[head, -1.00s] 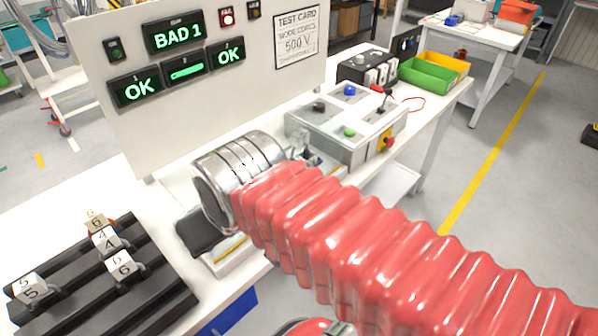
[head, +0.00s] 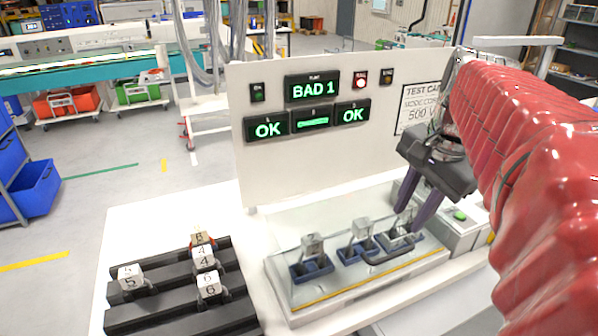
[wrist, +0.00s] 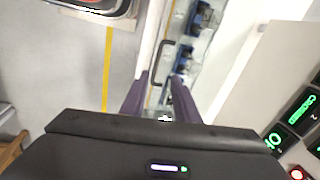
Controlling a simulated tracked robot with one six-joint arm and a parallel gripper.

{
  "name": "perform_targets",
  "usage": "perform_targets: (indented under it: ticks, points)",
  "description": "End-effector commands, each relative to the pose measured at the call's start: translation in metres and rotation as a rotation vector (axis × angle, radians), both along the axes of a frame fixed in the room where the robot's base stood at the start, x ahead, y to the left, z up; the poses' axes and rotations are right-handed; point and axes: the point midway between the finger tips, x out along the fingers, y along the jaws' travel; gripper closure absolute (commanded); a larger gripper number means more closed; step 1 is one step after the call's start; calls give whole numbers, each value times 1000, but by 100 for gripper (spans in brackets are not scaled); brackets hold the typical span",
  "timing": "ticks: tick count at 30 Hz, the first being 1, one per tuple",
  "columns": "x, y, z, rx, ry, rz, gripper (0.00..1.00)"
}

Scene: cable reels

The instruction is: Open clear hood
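The clear hood (head: 340,262) is a see-through cover lying down over several small blue nests holding grey blocks, with a yellow strip along its front edge. Its dark bar handle (head: 388,259) is at the front right; it also shows in the wrist view as a black handle (wrist: 157,62). My gripper (head: 407,218) points down above the right part of the hood with two purple fingers apart. In the wrist view, the fingers of my gripper (wrist: 161,82) are apart with the handle just ahead of and between them; contact cannot be told.
An upright panel (head: 310,170) with green displays stands behind the hood. A black rack (head: 180,300) with numbered tagged pieces lies to the left. A grey control box (head: 460,232) with a green button is at the right, partly behind my arm.

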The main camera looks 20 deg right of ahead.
Motion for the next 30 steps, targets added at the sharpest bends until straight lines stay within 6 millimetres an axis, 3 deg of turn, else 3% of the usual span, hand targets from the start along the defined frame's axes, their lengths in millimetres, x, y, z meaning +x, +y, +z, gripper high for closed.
perform_targets:
  ticks: [5,19,30]
  points:
    - [-6,-20,7,35,11,-105,72]
    - [-5,-21,4,37,12,-111,72]
    - [3,-20,-39,39,14,-108,72]
